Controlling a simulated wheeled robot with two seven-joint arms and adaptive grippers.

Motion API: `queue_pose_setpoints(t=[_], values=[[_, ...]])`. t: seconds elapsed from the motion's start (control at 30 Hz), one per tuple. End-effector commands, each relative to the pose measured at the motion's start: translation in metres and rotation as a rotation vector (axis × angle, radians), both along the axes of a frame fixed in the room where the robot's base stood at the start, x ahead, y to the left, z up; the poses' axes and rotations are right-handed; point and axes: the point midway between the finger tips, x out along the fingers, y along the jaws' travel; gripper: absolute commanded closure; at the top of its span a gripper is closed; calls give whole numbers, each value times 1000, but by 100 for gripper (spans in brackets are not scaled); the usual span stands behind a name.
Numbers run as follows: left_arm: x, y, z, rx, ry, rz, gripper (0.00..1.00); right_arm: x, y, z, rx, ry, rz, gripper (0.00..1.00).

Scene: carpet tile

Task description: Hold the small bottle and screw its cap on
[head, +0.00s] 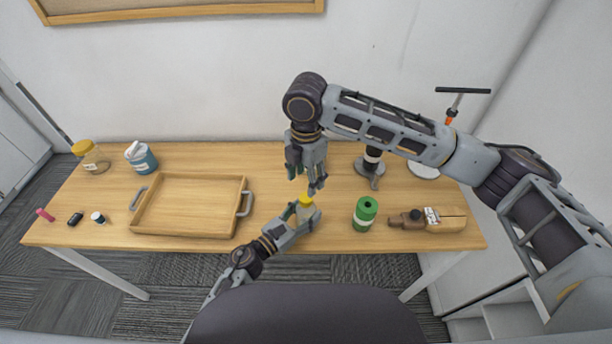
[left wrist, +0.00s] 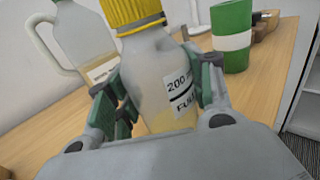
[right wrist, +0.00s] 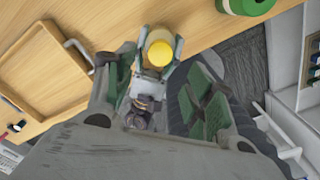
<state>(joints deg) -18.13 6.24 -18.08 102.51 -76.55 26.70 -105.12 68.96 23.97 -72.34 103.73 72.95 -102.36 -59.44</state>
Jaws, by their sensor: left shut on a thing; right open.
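The small bottle (left wrist: 160,75) is clear, with a pale yellow liquid and a white label. My left gripper (left wrist: 158,100) is shut around its body and holds it upright or nearly so, near the table's front edge in the head view (head: 301,212). The yellow ribbed cap (left wrist: 134,12) sits on the bottle's mouth; I cannot tell how tight it is. The cap also shows in the right wrist view (right wrist: 160,53). My right gripper (right wrist: 158,98) is open and empty, above the bottle, its fingers apart and not touching the cap.
A jug with a handle (left wrist: 75,45) stands behind the bottle. A wooden tray (head: 190,233) is on the left, with a yellow-lidded jar (head: 92,160) and blue tub (head: 142,158) beyond.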

Motion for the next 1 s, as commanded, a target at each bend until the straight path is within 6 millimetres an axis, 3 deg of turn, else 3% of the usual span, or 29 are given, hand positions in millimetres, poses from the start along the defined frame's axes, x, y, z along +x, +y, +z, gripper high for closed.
queue_pose_setpoints(t=[0.57,1.0], values=[[0,0,0,1,1,0,100,0,0,-3,-1,1,12,46],[0,0,0,1,1,0,100,0,-1,-42,-2,2,10,46]])
